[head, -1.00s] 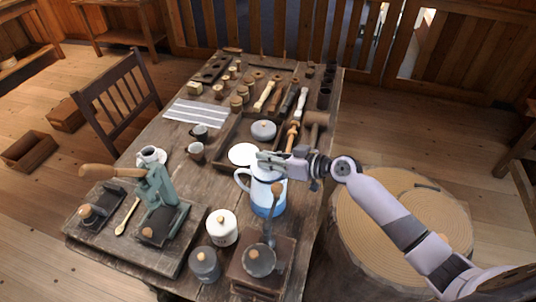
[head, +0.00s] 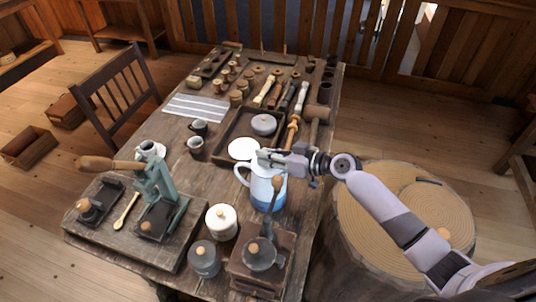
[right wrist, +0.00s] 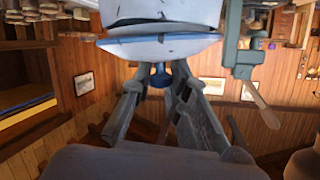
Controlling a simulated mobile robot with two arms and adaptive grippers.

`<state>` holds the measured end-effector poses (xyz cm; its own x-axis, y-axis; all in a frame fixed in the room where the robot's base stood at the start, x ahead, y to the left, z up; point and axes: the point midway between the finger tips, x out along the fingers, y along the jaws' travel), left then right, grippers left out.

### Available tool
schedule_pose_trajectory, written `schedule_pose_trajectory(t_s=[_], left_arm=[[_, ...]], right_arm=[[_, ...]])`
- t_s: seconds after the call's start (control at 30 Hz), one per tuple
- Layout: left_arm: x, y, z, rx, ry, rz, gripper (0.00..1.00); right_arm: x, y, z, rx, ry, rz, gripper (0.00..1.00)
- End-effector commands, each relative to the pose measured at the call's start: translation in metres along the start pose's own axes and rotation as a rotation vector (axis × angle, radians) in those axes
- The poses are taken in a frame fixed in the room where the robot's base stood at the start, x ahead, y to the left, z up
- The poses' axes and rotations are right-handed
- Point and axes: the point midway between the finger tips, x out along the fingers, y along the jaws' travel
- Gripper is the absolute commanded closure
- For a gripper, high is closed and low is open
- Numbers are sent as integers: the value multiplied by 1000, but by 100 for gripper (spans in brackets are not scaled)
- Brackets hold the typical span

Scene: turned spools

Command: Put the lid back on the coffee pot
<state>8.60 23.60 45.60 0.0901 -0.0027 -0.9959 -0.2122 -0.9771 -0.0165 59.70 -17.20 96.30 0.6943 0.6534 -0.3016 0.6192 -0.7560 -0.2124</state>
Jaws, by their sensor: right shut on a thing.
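The coffee pot (head: 268,187) is white shading to blue at the bottom and stands upright on the table, its handle to the left. My right gripper (head: 268,160) is above the pot's mouth and hides most of the top in the head view. In the right wrist view, my right gripper (right wrist: 159,80) is shut on the blue knob of the white, blue-rimmed lid (right wrist: 160,47). A dark gap shows between part of the lid and the pot (right wrist: 165,10), and the lid looks slightly tilted; I cannot tell whether they touch. My left gripper is not in view.
A coffee grinder (head: 260,255), a white jar (head: 221,222) and a grey jar (head: 204,260) stand in front of the pot. A white disc (head: 244,148) and a grey round dish (head: 264,124) lie behind it. A green press (head: 157,190) stands at left.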

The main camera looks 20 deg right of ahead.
Motion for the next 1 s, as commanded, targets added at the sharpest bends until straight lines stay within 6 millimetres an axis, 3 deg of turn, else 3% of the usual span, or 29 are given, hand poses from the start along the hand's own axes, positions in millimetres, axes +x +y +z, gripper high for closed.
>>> schedule_pose_trajectory(t_s=[0.2, 0.23, 0.57, 0.87, 1.0], left_arm=[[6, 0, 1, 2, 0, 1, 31], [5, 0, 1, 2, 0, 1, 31], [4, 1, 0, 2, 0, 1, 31], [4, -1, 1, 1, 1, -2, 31], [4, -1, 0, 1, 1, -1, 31]], right_arm=[[1, 1, 4, -1, 1, 0, 100], [1, 1, 3, -1, 1, 0, 83], [1, 1, 3, -1, 0, 0, 61], [0, 1, 3, 0, 0, 0, 61], [-11, 2, 4, 0, -1, 1, 61]])
